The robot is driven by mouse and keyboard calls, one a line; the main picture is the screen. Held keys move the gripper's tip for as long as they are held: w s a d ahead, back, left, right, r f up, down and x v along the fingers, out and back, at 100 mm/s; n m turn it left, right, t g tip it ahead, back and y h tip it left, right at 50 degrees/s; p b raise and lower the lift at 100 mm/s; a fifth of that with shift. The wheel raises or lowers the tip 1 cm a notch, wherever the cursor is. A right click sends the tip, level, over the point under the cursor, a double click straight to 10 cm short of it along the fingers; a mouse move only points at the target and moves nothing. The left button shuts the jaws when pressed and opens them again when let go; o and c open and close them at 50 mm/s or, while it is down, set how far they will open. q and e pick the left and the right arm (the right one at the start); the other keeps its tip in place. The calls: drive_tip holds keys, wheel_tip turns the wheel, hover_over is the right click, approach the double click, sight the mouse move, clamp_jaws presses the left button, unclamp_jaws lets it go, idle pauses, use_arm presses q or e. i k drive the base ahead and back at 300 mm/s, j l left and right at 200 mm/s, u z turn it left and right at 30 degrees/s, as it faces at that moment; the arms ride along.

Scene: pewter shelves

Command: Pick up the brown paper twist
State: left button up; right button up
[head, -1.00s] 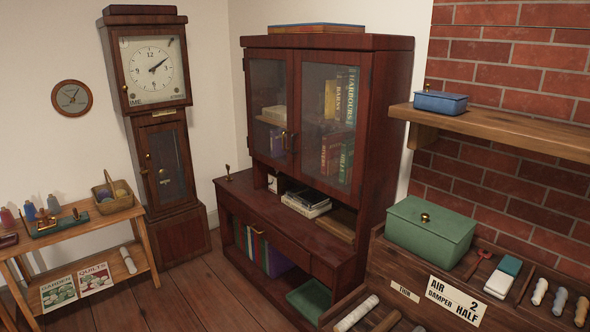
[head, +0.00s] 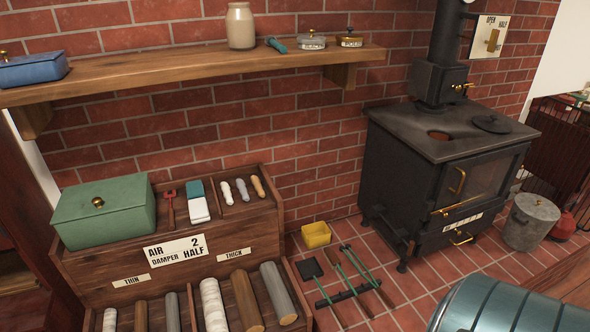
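Three small slim pieces lie side by side in the right compartment of the wooden rack's top tier, in the head view. The rightmost is a tan-brown piece (head: 258,187), which looks like the brown paper twist. To its left lie a grey piece (head: 242,190) and a white piece (head: 227,193). The wooden rack (head: 170,271) stands against the brick wall, below the shelf. Neither of my grippers shows in the head view.
A green box (head: 104,211), red-handled tool (head: 171,209) and teal-and-white block (head: 197,202) share the top tier. Thicker rolls fill the lower tier. The wooden shelf (head: 200,77) overhangs behind. A black stove (head: 440,180) stands right; fire tools (head: 340,285) lie on the tiles.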

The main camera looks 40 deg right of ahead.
sight(256, 182)
drive_tip(key=i+j+z, duration=0.1)
drive_tip(key=z, duration=0.3)
drive_tip(key=i+j+z, duration=0.1)
drive_tip(key=z, duration=0.3)
drive_tip(key=j+z, duration=0.15)
drive_tip(key=z, duration=0.25)
drive_tip(key=i+j+z, duration=0.1)
drive_tip(key=z, duration=0.3)
drive_tip(key=i+j+z, duration=0.1)
drive_tip(key=j+z, duration=0.65)
drive_tip(key=i+j, duration=0.05)
drive_tip(key=j, duration=0.1)
